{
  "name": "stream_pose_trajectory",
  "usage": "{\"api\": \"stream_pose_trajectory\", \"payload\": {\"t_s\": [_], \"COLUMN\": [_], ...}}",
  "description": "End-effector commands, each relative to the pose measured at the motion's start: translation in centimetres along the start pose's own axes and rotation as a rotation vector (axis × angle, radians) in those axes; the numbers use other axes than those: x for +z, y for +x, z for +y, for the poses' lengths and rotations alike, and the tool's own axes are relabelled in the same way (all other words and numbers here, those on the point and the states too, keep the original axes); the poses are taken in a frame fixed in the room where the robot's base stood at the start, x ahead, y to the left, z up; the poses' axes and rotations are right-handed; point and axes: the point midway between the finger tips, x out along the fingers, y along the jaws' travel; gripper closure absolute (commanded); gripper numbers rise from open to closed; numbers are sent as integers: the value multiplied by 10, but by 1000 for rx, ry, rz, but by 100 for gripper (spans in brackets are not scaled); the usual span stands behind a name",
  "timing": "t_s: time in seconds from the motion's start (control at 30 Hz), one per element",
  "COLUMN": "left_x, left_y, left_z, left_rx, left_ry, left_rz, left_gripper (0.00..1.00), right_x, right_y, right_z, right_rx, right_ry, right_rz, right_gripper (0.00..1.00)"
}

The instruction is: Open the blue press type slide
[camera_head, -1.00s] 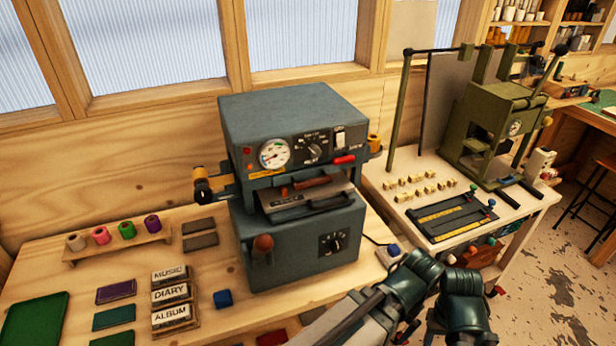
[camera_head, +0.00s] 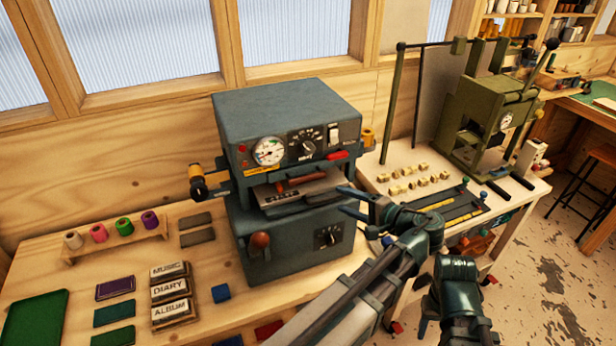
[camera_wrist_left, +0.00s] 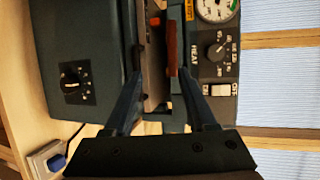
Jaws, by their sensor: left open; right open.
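The blue press (camera_head: 275,115) stands on the bench, with a gauge and dial on its upper front. Its type slide (camera_head: 290,193) sits in the gap between the upper and lower housings, below a wooden-handled bar (camera_head: 300,182). My left gripper (camera_head: 348,201) is open just in front and right of the slide. In the left wrist view the open fingers (camera_wrist_left: 162,105) point at the gap. The slide's plate (camera_wrist_left: 155,80) and the wooden handle (camera_wrist_left: 172,48) show between and beyond them, with no clear grip on either. Part of my right arm shows at lower right; its fingertips are not visible.
Stamp blocks (camera_head: 170,292) and a thread-spool rack (camera_head: 115,240) lie left on the bench. A small blue block (camera_head: 221,293) sits before the press. A green press (camera_head: 480,120) stands on the right table. There is open space between the tables' front and the floor.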

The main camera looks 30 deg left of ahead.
Motion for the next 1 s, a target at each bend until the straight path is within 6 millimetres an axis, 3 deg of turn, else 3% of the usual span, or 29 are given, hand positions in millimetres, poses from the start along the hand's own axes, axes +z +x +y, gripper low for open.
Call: {"api": "stream_pose_trajectory", "payload": {"t_s": [0.1,0.37,1.0], "left_x": [-2,-2,-2], "left_y": [0,8,120], "left_z": [-14,-16,-22], "left_rx": [-56,-67,-65], "left_ry": [1,0,-1], "left_rz": [-5,-7,-8], "left_gripper": [43,43,43], "right_x": [0,0,-1], "right_y": [-1,1,22], "right_z": [0,0,-2], "right_rx": [0,0,0], "right_ry": [0,0,0], "right_rz": [0,0,0], "right_gripper": [50,50,50]}}
